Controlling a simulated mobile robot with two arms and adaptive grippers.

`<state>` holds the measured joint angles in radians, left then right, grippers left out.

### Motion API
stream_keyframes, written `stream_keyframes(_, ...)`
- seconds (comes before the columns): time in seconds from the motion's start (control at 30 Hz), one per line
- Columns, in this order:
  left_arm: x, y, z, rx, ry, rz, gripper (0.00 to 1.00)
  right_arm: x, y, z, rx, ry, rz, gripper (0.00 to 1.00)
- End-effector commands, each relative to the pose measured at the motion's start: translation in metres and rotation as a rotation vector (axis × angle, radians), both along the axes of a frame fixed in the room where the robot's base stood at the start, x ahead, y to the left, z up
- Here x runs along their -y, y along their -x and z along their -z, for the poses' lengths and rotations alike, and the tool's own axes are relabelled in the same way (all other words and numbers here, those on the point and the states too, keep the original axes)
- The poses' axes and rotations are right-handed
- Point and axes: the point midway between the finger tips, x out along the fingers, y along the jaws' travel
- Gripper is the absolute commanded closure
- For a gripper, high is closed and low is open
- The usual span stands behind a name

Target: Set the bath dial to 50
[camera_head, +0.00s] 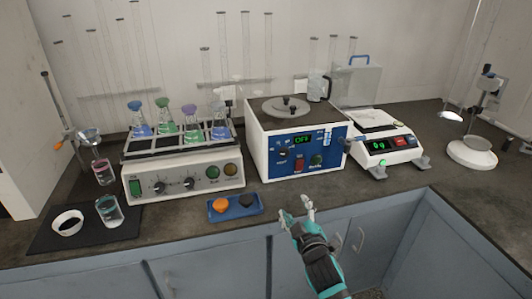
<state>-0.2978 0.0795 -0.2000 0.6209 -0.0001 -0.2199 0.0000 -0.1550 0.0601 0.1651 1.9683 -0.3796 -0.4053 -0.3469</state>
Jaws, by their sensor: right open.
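The water bath (254,155) is a white box with a blue front panel and a grey lid, in the middle of the counter. Its small display (302,139) shows green characters that look like "OFF". A black dial (283,153) is at the left of the panel; its exact setting is too small to read. A red switch (299,165) and a round green control (316,160) are to its right. My right gripper (296,215) is open and empty, in front of and below the bath, near the counter's front edge, apart from the dial. My left gripper is not in view.
A shaker (185,178) with several colored flasks stands left of the bath, a balance (385,150) to the right. A dark mat (45,242) with glassware is at left.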

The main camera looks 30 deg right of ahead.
Motion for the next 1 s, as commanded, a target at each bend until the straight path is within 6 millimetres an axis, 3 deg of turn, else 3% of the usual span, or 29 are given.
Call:
stream_keyframes(0.03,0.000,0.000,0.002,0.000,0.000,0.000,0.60,0.005,0.002,-0.023,0.038,0.027,0.013,0.43)
stream_keyframes(0.1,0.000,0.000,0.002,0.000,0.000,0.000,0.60,0.009,0.006,-0.044,0.072,0.054,0.026,0.43)
stream_keyframes(0.2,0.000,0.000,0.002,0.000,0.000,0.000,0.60,0.013,0.006,-0.057,0.093,0.071,0.034,0.43)
stream_keyframes(0.37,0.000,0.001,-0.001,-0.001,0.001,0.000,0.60,0.018,-0.011,-0.060,0.095,0.073,0.034,0.43)
stream_keyframes(1.0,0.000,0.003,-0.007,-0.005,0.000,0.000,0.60,0.063,-0.134,-0.058,0.093,0.070,0.033,0.43)
